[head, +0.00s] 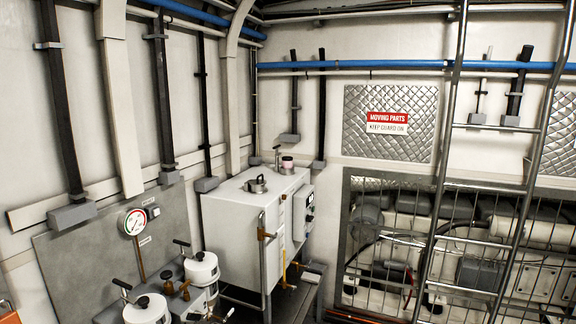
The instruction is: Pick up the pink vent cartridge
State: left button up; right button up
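A small cylinder with a pinkish top (287,160), which looks like the pink vent cartridge, stands upright on top of the white cabinet (236,226), near its back right edge. It is small and far off, so its details are hard to make out. Neither of my grippers is in view, and nothing is seen touching the cylinder.
A lidded metal fitting (256,184) sits on the cabinet top, left of the cylinder. White canisters (202,268) and a pressure gauge (134,222) stand at the front left. A metal ladder (439,190) and a barred machine guard (400,250) are at the right.

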aim_at(287, 161)
jog(key=i+l, duration=0.25)
jog(key=i, duration=0.2)
jog(key=i+l, duration=0.25)
jog(key=i, duration=0.15)
jog(key=i+l, duration=0.25)
jog(key=i, duration=0.2)
jog(key=i+l, duration=0.3)
jog(key=i, duration=0.15)
